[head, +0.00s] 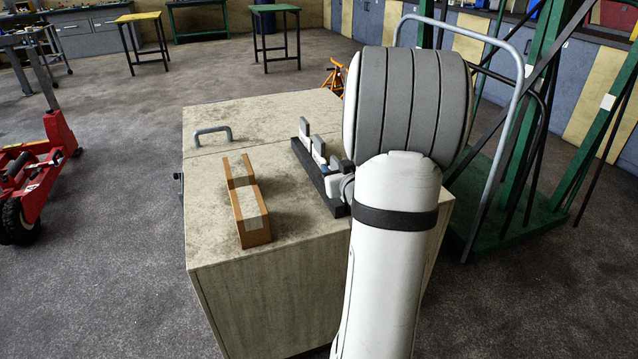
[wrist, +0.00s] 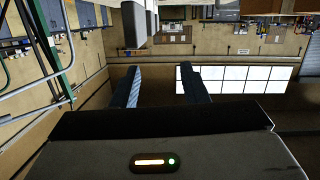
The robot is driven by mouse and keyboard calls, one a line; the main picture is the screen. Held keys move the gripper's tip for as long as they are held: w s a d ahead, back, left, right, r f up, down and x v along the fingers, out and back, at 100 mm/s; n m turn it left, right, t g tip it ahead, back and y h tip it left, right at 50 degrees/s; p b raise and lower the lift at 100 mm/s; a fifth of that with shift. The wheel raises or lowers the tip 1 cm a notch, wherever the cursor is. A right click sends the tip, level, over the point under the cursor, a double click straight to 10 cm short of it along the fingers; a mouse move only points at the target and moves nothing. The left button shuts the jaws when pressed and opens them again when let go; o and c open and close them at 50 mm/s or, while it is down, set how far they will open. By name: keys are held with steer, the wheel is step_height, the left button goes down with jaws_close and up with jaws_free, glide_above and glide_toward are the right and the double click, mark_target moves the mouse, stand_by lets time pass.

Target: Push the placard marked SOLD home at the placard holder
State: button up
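A long black rack (head: 327,188), which looks like the placard holder, lies on the cabinet top. Several pale, blue-grey upright plates stand along it, one at its far end (head: 304,131) and one nearer (head: 318,148). No lettering is legible, so I cannot tell which is marked SOLD. My arm hides the rack's right side and most of my gripper in the head view. In the wrist view my gripper (wrist: 160,85) has its two dark fingers apart, with a clear gap and nothing visibly held between them.
A brown stepped wooden block (head: 256,228) with pale inset faces sits left of the rack on the cabinet (head: 225,150). A grey handle (head: 213,133) rises at the cabinet's back left. A red trolley jack (head: 45,160) stands on the left floor; a green frame (head: 490,215) stands right.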

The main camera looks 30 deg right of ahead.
mark_target(333, 156)
steer(key=w+d+f, duration=0.1)
steer(key=w, duration=0.1)
steer(key=w+d+f+t+b, duration=0.1)
steer(key=w+d, duration=0.1)
steer(key=w+d+f+t+b, duration=0.1)
steer(key=w, duration=0.1)
steer(key=shift+w+d, duration=0.1)
steer(key=shift+d, duration=0.3)
steer(key=shift+c, duration=0.4)
jaws_close()
